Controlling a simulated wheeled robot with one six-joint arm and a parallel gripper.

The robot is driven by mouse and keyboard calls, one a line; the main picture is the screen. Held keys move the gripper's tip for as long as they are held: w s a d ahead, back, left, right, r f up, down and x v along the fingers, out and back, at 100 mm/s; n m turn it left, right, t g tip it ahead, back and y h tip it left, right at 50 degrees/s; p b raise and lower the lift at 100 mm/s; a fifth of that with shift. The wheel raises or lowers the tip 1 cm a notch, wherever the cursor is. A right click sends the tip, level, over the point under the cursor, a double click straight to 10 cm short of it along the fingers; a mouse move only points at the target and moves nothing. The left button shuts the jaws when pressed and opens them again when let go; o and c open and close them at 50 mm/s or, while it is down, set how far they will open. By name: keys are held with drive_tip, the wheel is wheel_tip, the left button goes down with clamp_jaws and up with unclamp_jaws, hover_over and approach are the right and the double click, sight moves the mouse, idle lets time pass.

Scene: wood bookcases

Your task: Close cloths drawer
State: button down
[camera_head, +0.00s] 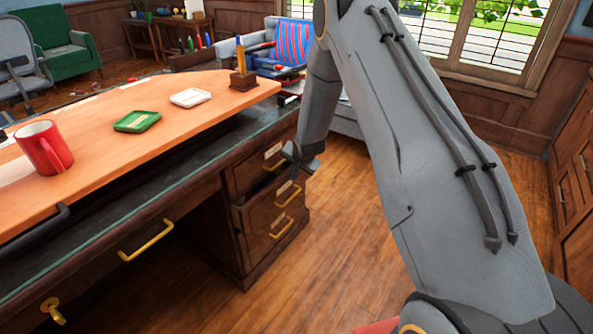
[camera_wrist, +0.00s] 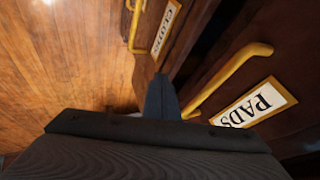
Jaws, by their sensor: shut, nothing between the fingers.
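The cloths drawer (camera_wrist: 178,48) is a dark wood drawer with a white CLOTHS label and a yellow handle (camera_wrist: 137,25), at the upper middle of the wrist view. A dark gap lies between it and the drawer labelled PADS. In the head view, the drawer below the top one (camera_head: 256,222) stands partly out from the desk, with its dark inside showing. My gripper (camera_head: 300,160) is in front of the desk drawers. Its fingers (camera_wrist: 162,97) are together and empty, close to the pads drawer's handle; I cannot tell if they touch it.
The pads drawer (camera_wrist: 285,65) has a yellow handle (camera_wrist: 228,78). Wood floor (camera_head: 330,260) is clear right of the drawers.

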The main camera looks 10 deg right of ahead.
drive_tip(key=shift+d, duration=0.1)
drive_tip(key=s+d+r+p, duration=0.2)
drive_tip(key=s+d+r, duration=0.1)
drive_tip(key=s+r, duration=0.55)
drive_tip(key=m+t+y+b, duration=0.1)
drive_tip(key=t+y+b, duration=0.5)
drive_tip(key=y+b, duration=0.85)
approach(264, 195)
drive_tip(key=w+a+h+b, duration=0.1)
drive_tip(key=w+a+r+h+b, duration=0.1)
drive_tip(key=a+b, duration=0.1)
drive_tip(key=w+a+r+h+b, duration=0.1)
drive_tip(key=a+b, duration=0.1)
drive_tip(key=shift+w, duration=0.45)
